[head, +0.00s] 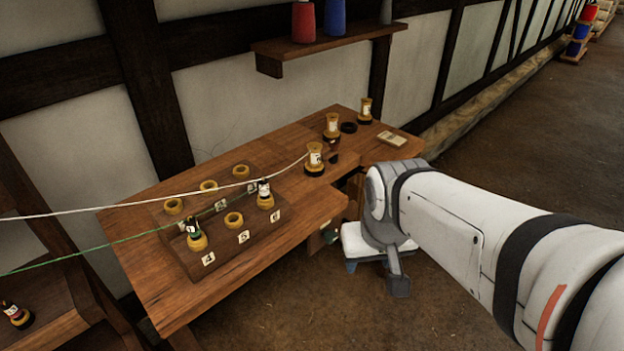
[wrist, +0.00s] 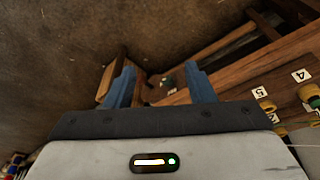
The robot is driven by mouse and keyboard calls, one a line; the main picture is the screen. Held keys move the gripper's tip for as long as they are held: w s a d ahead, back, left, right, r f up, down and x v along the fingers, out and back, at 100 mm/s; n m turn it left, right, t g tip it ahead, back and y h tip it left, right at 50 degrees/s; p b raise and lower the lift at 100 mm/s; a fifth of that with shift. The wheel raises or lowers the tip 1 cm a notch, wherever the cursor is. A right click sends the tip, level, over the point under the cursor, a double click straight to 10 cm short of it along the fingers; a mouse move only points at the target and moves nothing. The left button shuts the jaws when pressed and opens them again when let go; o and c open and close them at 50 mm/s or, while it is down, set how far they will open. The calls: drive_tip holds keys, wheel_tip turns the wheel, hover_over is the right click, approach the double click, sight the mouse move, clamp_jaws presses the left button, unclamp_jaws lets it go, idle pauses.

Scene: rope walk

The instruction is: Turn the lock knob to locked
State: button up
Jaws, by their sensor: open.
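My gripper (wrist: 159,70) is open, with its two blue fingers apart and nothing held between them. In the head view my gripper (head: 351,265) is below and in front of the table's front edge, partly hidden by my own wrist. A small dark green part (head: 329,236) shows under the table's front edge, just left of my gripper. A small greenish part (wrist: 170,83) also shows beyond and between the fingers in the wrist view, apart from them. I cannot tell for sure that it is the lock knob, nor which way a knob is turned.
The wooden table (head: 165,297) bears a board (head: 187,257) with yellow rings and number tags. White and green cords run left from bobbins. Several bobbins stand at the table's far right, near a pale block (head: 391,139). The floor (head: 450,310) in front is clear.

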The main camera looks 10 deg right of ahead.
sight(333, 238)
drive_tip(key=shift+o, duration=0.7)
drive_tip(key=shift+t+h, duration=0.3)
drive_tip(key=shift+t, duration=0.1)
drive_tip(key=w+d+f, duration=0.1)
drive_tip(key=w+d+f+b, duration=0.1)
drive_tip(key=d, duration=0.1)
drive_tip(key=shift+w+f, duration=0.15)
drive_tip(key=shift+w, duration=0.05)
drive_tip(key=w+d+f+t+h+b, duration=0.1)
drive_tip(key=w+d+f+t+b, duration=0.3)
drive_tip(key=w, duration=0.3)
drive_tip(key=w+d+f+t+b, duration=0.1)
drive_tip(key=w+d+f+b, duration=0.2)
drive_tip(key=w+f, duration=0.3)
drive_tip(key=w+a+f+n+t+y+b, duration=0.2)
drive_tip(key=w+f+t+y+b, duration=0.25)
drive_tip(key=w+f+b, duration=0.35)
wheel_tip(333, 238, down, 7)
drive_tip(key=s+a+n+t+y+b, duration=0.1)
drive_tip(key=s+a+t+y+b, duration=0.2)
drive_tip(key=y, duration=0.5)
drive_tip(key=shift+g, duration=0.75)
drive_tip(key=x, duration=0.2)
drive_tip(key=b+x, duration=0.1)
drive_tip(key=x, duration=0.5)
drive_tip(key=shift+w+d+r+b, duration=0.25)
drive_tip(key=shift+d+b, duration=0.05)
drive_tip(key=shift+b, duration=0.1)
